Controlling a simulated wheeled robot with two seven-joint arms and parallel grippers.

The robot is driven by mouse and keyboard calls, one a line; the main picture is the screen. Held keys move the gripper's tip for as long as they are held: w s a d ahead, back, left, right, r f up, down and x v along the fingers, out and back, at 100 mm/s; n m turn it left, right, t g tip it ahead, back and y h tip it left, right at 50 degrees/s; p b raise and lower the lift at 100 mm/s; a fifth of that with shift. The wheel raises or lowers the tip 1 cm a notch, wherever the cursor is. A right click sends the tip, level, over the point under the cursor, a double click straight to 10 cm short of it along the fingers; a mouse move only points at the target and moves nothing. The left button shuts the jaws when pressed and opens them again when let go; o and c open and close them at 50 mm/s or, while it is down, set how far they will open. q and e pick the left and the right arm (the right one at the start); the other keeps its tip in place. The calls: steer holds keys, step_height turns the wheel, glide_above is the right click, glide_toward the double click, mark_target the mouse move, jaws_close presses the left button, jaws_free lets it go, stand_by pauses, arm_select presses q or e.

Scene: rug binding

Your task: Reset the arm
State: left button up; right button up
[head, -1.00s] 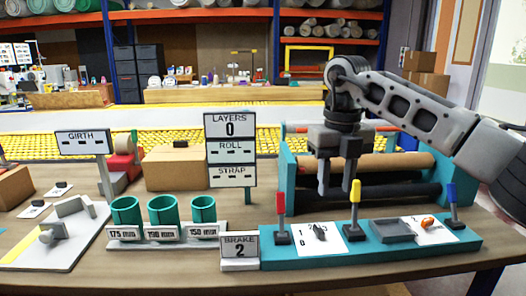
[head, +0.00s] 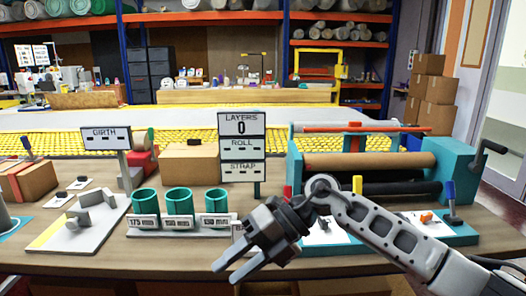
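My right gripper (head: 229,271) is in the head view at the lower middle, in front of the table's front edge. Its two fingers are apart with nothing between them, pointing down and left. My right arm (head: 375,230) comes in from the lower right and covers part of the teal control panel (head: 460,236) and most of the brake sign. My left arm and gripper are not in view.
Three teal cups (head: 180,203) stand left of the gripper. A sign post (head: 242,148), a roller unit (head: 370,160) and a grey-and-yellow fixture (head: 75,225) stand on the table (head: 160,255). Cardboard boxes (head: 436,105) are stacked at the back right.

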steer(key=s+a+r+m+t+y, duration=0.3)
steer(key=s+a+m+y, duration=0.15)
steer(key=m+y, duration=0.4)
steer(key=w+d+f+m+t+h+p, duration=0.1)
steer(key=d+f+m+t+h, duration=0.4)
steer(key=m+t, duration=0.5)
steer(key=w+d+f+m+t+h, duration=0.1)
steer(key=d+f+m+t+h, duration=0.2)
steer(key=d+m+t, duration=0.7)
steer(key=s+d+f+m+g+h, duration=0.4)
steer(key=s+f+m, duration=0.1)
steer(key=s+f, duration=0.2)
steer(key=s+d+f+m+g+h, duration=0.3)
steer(key=s+f+m+g, duration=0.1)
steer(key=f, duration=0.5)
steer(key=s+m+p, duration=0.1)
steer(key=s, duration=0.1)
steer(key=shift+s+d+g+h, duration=0.3)
steer(key=shift+s+d+h, duration=0.05)
steer(key=shift+s+d, duration=0.05)
